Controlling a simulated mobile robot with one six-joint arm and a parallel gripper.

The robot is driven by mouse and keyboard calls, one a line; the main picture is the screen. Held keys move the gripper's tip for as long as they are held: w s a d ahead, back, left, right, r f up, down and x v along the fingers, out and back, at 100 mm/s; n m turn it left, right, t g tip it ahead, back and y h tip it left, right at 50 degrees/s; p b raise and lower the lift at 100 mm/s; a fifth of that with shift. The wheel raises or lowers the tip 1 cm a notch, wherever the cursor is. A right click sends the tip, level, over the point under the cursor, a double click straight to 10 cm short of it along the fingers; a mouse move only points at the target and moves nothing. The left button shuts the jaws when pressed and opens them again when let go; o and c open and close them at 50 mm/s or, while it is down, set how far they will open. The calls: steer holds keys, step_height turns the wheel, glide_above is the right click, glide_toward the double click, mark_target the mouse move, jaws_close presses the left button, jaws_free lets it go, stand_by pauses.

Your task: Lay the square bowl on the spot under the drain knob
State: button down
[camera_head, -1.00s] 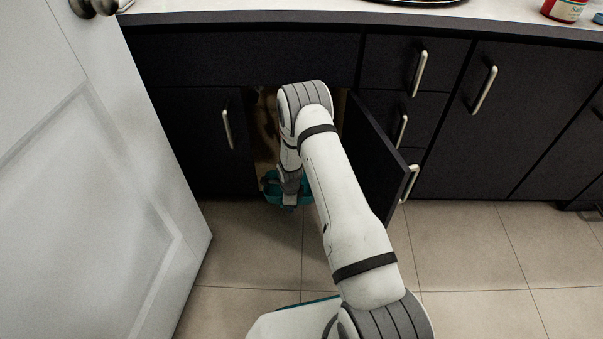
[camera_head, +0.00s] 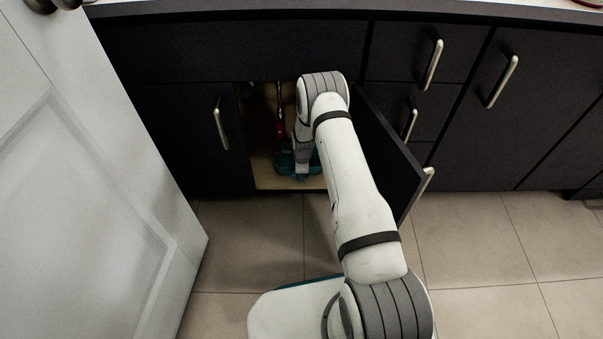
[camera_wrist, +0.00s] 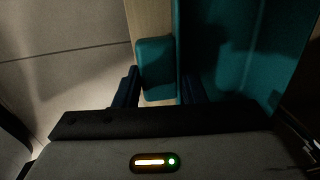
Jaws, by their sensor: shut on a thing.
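The teal square bowl (camera_head: 284,163) is inside the open cabinet, close to the front edge of its floor, partly hidden behind my wrist. My gripper (camera_head: 299,176) is at the bowl's near side. In the wrist view the teal bowl (camera_wrist: 235,45) fills the right side, and my gripper (camera_wrist: 158,90) is shut on its edge, with a dark finger on each side of a teal part. I cannot tell whether the bowl touches the cabinet floor. The red drain knob (camera_head: 280,129) hangs on a dark pipe behind the bowl.
The pale cabinet floor (camera_head: 288,184) shows in front of the bowl. An open cabinet door (camera_head: 388,155) stands right of my arm, and a closed one (camera_head: 195,135) is left of the opening. A white door (camera_head: 90,190) stands at the left.

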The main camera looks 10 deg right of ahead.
steer(key=shift+f, duration=0.4)
steer(key=c, duration=1.4)
jaws_free()
steer(key=shift+f, duration=0.1)
steer(key=o, duration=0.5)
step_height(320, 180, up, 12)
steer(key=s+p, duration=0.1)
steer(key=p, duration=0.3)
steer(key=shift+r, duration=0.2)
steer(key=shift+s, duration=0.15)
